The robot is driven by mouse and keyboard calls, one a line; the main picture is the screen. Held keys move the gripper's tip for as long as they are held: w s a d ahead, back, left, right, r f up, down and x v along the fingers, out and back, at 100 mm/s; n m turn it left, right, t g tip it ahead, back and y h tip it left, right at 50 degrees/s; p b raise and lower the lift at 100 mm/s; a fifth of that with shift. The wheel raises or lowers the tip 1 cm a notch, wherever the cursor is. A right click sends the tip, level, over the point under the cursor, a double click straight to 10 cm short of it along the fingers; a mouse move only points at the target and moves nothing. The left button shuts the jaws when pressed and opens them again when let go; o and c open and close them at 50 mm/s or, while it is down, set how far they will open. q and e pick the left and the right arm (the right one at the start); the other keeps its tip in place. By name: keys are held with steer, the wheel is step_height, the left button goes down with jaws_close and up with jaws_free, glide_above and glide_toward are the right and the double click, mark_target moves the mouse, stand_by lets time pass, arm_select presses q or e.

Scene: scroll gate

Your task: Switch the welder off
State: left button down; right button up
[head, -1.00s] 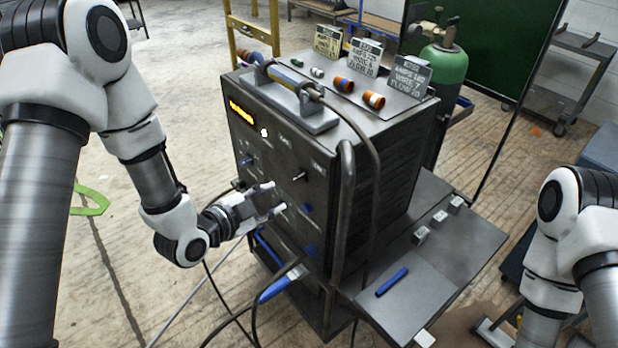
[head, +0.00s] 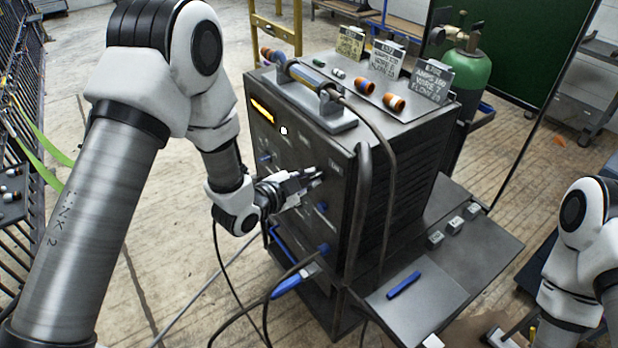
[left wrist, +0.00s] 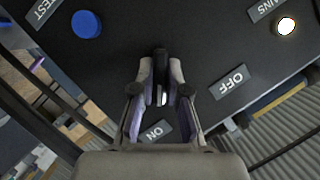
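The welder (head: 285,190) is a dark box with a lit orange display (head: 262,108) and a glowing white lamp (head: 284,130). In the left wrist view the lamp (left wrist: 286,26) sits by a partly visible MAINS label. A dark toggle switch (left wrist: 160,62) stands between an OFF label (left wrist: 231,82) and an ON label (left wrist: 156,131). My left gripper (head: 314,175) is at the welder's front panel. In the left wrist view its fingers (left wrist: 161,80) are drawn close on both sides of the switch lever. The switch's base is partly hidden. My right gripper is out of view.
A blue button (left wrist: 86,24) by a TEST label is on the same panel. Cables and a blue connector (head: 288,286) hang below. A side shelf (head: 420,300) holds a blue marker and small blocks. A green gas cylinder (head: 464,70) stands behind. Open floor lies left.

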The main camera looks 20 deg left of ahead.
arm_select(q)
steer(key=shift+r, duration=0.1)
stand_by(0.3)
steer(key=shift+r+n+g+h+p, duration=0.15)
steer(key=shift+n+g+h+p, duration=0.3)
steer(key=shift+n+p, duration=0.7)
steer(key=shift+w+a+n+g+h+p, duration=0.1)
steer(key=shift+n+g+h+p, duration=0.65)
steer(key=shift+n, duration=0.65)
steer(key=shift+n+g+h+p, duration=0.5)
steer(key=shift+n+h+p, duration=0.45)
steer(key=shift+n, duration=0.5)
steer(key=shift+w+a+n+g+h+p, duration=0.1)
steer(key=shift+n+g+h+p, duration=0.75)
steer(key=shift+n, duration=0.55)
steer(key=shift+t, duration=0.25)
steer(key=c, duration=1.2)
jaws_free()
